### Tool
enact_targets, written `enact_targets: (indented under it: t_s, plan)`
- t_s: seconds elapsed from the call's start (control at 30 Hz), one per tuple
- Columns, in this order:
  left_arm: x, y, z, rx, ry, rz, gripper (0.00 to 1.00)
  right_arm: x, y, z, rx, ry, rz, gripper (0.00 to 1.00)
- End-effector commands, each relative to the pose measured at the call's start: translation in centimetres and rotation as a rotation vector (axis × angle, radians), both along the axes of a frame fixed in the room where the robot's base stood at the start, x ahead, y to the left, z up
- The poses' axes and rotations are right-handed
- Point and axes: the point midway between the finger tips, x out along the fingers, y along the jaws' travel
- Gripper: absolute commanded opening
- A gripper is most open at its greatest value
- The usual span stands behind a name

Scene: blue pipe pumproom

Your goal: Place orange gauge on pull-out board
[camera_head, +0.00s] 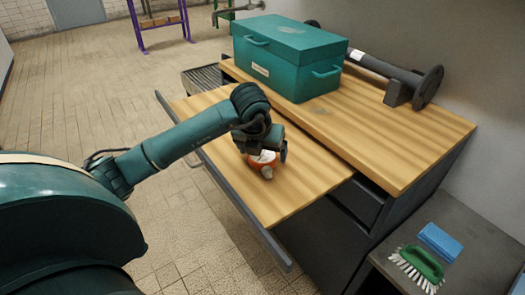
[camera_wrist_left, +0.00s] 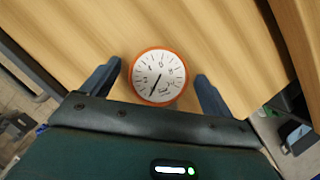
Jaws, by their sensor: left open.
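The orange gauge (camera_head: 263,164) is on the wooden pull-out board (camera_head: 305,178), below my left gripper (camera_head: 262,153). In the left wrist view the gauge (camera_wrist_left: 158,76) shows its white dial face up, with an orange rim and a dark needle. The left gripper (camera_wrist_left: 162,85) is open, with one finger on each side of the gauge and a gap visible on both sides. The board (camera_wrist_left: 220,35) fills the background behind the gauge. In the head view the gripper hides part of the gauge. My right gripper is not in view.
A teal toolbox (camera_head: 290,58) and a dark flanged pipe (camera_head: 400,78) lie on the upper worktop (camera_head: 400,135). A green brush (camera_head: 418,265) and a blue sponge (camera_head: 440,242) lie on a grey surface at lower right. The board's right part is clear.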

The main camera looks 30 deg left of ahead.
Motion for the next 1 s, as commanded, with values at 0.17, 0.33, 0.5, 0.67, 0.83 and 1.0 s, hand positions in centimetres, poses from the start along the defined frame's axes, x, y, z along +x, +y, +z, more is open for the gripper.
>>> enact_targets:
  t_s: [0.17,0.33,0.5,0.67,0.83,1.0]
  plan:
    - [-1.1,-0.3,3.5,0.001,-0.008,0.000,0.86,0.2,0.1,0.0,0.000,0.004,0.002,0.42]
    - [-2.5,-0.6,6.9,0.002,-0.007,0.000,0.86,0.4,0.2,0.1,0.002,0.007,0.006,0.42]
    - [-3.6,-1.0,9.4,0.000,-0.005,0.000,0.86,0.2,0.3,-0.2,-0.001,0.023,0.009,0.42]
    - [-4.1,-1.1,10.4,0.000,-0.003,0.000,0.86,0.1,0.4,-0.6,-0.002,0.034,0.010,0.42]
    - [-4.2,-1.1,10.6,0.001,-0.002,0.000,0.86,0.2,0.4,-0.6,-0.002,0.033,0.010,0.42]
    - [-4.2,-1.1,10.5,0.001,-0.002,0.000,0.86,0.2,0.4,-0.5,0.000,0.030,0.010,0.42]
